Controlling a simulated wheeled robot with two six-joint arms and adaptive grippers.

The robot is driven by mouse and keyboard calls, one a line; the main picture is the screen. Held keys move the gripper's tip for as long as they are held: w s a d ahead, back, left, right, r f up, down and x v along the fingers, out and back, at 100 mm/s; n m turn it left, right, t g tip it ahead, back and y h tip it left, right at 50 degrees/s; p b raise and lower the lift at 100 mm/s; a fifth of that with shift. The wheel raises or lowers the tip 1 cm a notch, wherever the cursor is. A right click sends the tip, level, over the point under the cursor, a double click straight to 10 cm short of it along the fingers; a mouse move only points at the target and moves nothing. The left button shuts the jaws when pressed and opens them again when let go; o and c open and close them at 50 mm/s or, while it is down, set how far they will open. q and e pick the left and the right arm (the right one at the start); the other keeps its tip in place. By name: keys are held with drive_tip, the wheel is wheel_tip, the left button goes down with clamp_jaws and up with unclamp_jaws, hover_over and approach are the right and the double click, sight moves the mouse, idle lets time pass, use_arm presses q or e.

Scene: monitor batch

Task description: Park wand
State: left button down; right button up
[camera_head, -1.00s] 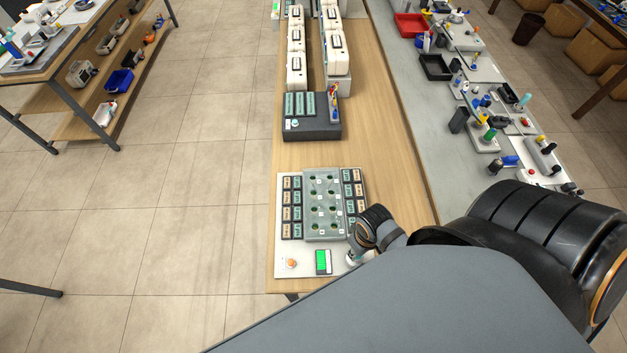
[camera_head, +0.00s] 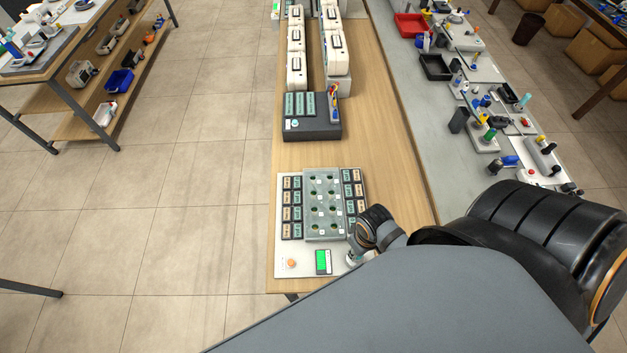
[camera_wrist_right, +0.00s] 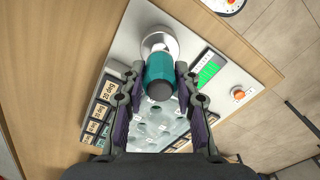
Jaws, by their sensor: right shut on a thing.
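The wand (camera_wrist_right: 160,70), a teal cylinder with a dark end, is between the fingers of my right gripper (camera_wrist_right: 158,82) in the right wrist view. The gripper is shut on it. The wand's far end meets or overlaps a round silver holder (camera_wrist_right: 157,38) on the light panel; I cannot tell whether it is seated in it. In the head view my right wrist hides most of the wand and fingers near the panel's lower right corner. My left gripper is not in view.
The light panel (camera_head: 283,262) carries a clear-topped block (camera_head: 325,205), labelled tiles, a green display (camera_head: 323,262) and an orange button (camera_head: 291,263). A dark box (camera_head: 312,128) stands beyond it. Bare wooden bench (camera_head: 375,130) lies to the right, beside a cluttered grey strip.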

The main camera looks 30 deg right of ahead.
drive_tip(key=shift+f+b, duration=0.45)
drive_tip(key=shift+f, duration=0.9)
idle(0.6)
drive_tip(key=o, duration=1.2)
wheel_tip(320, 180, up, 12)
